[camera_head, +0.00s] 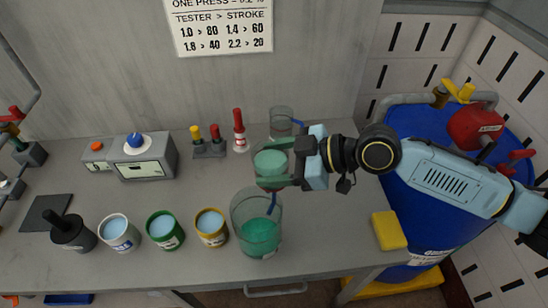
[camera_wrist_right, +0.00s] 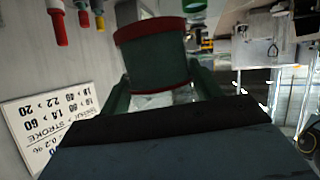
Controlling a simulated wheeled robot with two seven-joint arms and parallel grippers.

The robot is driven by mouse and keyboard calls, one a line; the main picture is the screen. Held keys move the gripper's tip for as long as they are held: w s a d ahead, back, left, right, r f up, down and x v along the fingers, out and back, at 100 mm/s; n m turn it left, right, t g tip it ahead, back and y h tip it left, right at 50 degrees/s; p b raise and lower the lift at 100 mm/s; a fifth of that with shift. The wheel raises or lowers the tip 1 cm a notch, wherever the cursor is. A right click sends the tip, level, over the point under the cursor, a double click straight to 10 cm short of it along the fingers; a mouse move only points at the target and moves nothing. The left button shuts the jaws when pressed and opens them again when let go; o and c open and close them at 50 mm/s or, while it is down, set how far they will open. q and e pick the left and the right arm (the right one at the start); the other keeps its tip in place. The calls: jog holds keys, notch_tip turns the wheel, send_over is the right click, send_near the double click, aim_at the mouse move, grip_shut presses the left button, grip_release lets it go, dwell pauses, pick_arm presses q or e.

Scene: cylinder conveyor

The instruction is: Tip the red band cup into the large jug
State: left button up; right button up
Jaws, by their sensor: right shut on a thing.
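The red band cup shows in the right wrist view (camera_wrist_right: 153,58) with red bands at both ends. In the head view the cup (camera_head: 271,163) holds pale green liquid and looks close to upright. My right gripper (camera_head: 272,165) is shut around its sides, holding it up above and behind the large jug. The large clear jug (camera_head: 236,210) stands at the front of the bench, with green liquid and a blue rod inside. No stream shows between cup and jug. My left gripper is not in view.
White (camera_head: 119,246), green (camera_head: 165,242) and yellow (camera_head: 212,240) banded cups stand left of the jug, beside a dark pot (camera_head: 72,236). A clear beaker (camera_head: 282,117) and red-capped bottle (camera_head: 239,130) stand behind. A yellow block (camera_head: 389,230) and blue drum (camera_head: 425,235) are right.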

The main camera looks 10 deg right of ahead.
jog(key=shift+r+p, duration=0.25)
jog(key=shift+p, duration=0.2)
jog(key=shift+f+n+t+h+p, duration=0.3)
jog(key=shift+n+t+h+p, duration=0.25)
jog(key=shift+n+p, duration=0.35)
jog(key=shift+s+r+n+t+h+p, duration=0.1)
jog(key=shift+r+n+t+h+p, duration=0.25)
jog(key=shift+p, duration=1.05)
jog(key=shift+s+a+f+n+t+h+p, duration=0.15)
jog(key=shift+f+n+t+h+p, duration=0.15)
jog(key=shift+n+t+p, duration=0.35)
jog(key=shift+r+n+t+h+p, duration=0.3)
jog(key=shift+r+p, duration=0.15)
jog(key=shift+p, duration=0.65)
jog(key=shift+s+a+f+n+t+h, duration=0.15)
jog(key=shift+f+n+t+h, duration=0.1)
jog(key=shift+f+n+t, duration=0.15)
jog(key=shift+s+a+f+n+t+h, duration=0.1)
jog(key=shift+s+f+n+t+h, duration=0.05)
jog(key=shift+f+n+t+h, duration=0.2)
jog(key=shift+s+a+f+n+t, duration=0.15)
jog(key=shift+s+f+n+t, duration=0.1)
jog(key=shift+f+n+t, duration=0.45)
jog(key=shift+s+a+r+n+t+h, duration=0.2)
jog(key=shift+s+r+n+t+h, duration=0.1)
jog(key=shift+r+n+t+h, duration=0.2)
jog(key=shift+s+a+r+n+t, duration=0.25)
jog(key=shift+n+t, duration=0.15)
jog(key=shift+n, duration=0.25)
